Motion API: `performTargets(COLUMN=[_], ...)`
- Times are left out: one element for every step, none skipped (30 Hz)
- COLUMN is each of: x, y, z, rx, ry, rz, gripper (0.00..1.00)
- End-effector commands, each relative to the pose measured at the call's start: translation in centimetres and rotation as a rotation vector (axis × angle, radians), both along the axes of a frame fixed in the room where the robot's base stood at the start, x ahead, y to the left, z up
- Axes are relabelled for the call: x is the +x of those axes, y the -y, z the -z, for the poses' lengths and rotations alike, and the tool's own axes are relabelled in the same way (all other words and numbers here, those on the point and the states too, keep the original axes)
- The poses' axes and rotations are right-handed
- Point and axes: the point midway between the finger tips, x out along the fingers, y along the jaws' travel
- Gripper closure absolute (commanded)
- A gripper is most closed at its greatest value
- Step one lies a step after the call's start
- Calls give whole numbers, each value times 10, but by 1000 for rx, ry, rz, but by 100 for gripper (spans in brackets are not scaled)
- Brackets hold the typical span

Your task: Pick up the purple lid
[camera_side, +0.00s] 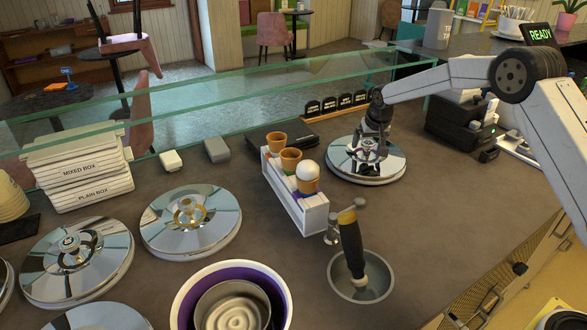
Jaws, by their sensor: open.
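My gripper (367,152) points down over a round mirror-like lid (390,165) on the right part of the counter. Its jaws are open and sit at the lid's central knob, which they partly hide. I cannot tell whether they touch the knob. The lid lies flat, and its surface looks silver rather than purple, with reflections. A similar lid with a gold knob (160,222) lies on the left, and another lid (108,276) lies further left. Clear purple shows on the ring of an open well (183,300) at the bottom, with a metal tub inside.
A white cone holder (312,214) with several cones stands left of my gripper. A scoop (350,235) stands in a metal bowl (389,280) in front. A glass screen (230,92) runs behind, with small dark signs (330,105) near it. A black machine (455,125) stands right.

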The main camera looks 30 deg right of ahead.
Motion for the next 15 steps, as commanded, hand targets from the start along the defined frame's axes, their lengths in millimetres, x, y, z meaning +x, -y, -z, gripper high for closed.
performTargets(x=[0,0,0,0,0,0,0,0,0,0,0,0,0,1,1], y=[0,0,0,0,0,0,0,0,0,0,0,0,0,0,0], z=[0,0,0,0,0,0,0,0,0,0,0,0,0,-1,-1], rx=[0,0,0,0,0,0,0,0,0,0,0,0,0,0,0], ry=[0,0,0,0,0,0,0,0,0,0,0,0,0,3,3], rz=[0,0,0,0,0,0,0,0,0,0,0,0,0,0,0], gripper=[0,0,13,22,32,44,54,64,76,86,95,100,100,100,100])
